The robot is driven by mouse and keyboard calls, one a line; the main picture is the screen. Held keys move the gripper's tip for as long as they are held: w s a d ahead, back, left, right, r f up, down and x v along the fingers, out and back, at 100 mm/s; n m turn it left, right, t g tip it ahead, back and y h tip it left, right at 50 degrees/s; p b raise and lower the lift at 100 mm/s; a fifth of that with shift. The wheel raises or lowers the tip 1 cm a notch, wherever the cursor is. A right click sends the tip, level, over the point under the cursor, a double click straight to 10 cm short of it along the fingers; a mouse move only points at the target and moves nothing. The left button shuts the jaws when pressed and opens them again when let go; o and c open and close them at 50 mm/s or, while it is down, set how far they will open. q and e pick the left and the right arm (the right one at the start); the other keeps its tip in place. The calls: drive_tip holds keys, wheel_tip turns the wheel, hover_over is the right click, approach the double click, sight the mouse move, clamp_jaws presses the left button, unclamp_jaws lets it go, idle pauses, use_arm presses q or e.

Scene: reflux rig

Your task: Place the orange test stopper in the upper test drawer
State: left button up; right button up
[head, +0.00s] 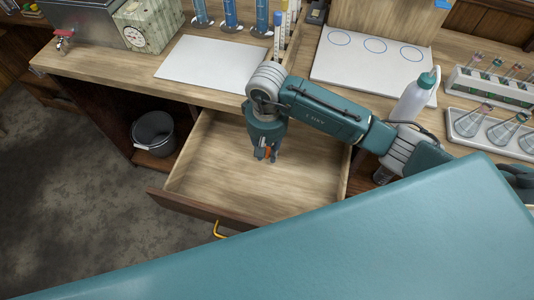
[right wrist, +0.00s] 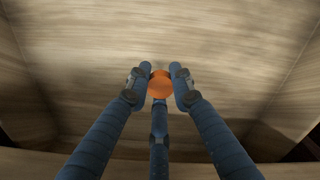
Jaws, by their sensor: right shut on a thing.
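The upper test drawer (head: 210,165) is pulled open below the bench top, with a bare wooden bottom and a yellow handle (head: 218,230) on its front. My right gripper (head: 266,156) points down inside the drawer's outline, over its bottom. It is shut on the orange test stopper (right wrist: 160,84), which shows between the fingertips in the right wrist view. Only a small bit of the stopper (head: 268,152) shows in the head view. I cannot tell whether the stopper touches the drawer bottom. My left gripper is not in view.
A white mat (head: 214,63) lies on the bench behind the drawer, and a board with blue circles (head: 350,60) is to its right. A white bottle (head: 412,100) stands near my right arm. A dark bucket (head: 153,133) sits on the shelf left of the drawer.

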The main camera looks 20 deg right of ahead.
wheel_tip(320, 180, down, 2)
drive_tip(key=shift+f, duration=0.2)
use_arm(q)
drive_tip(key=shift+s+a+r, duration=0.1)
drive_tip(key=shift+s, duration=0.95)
use_arm(e)
drive_tip(key=shift+f, duration=0.1)
drive_tip(key=o, duration=0.8)
drive_tip(key=shift+c, duration=0.2)
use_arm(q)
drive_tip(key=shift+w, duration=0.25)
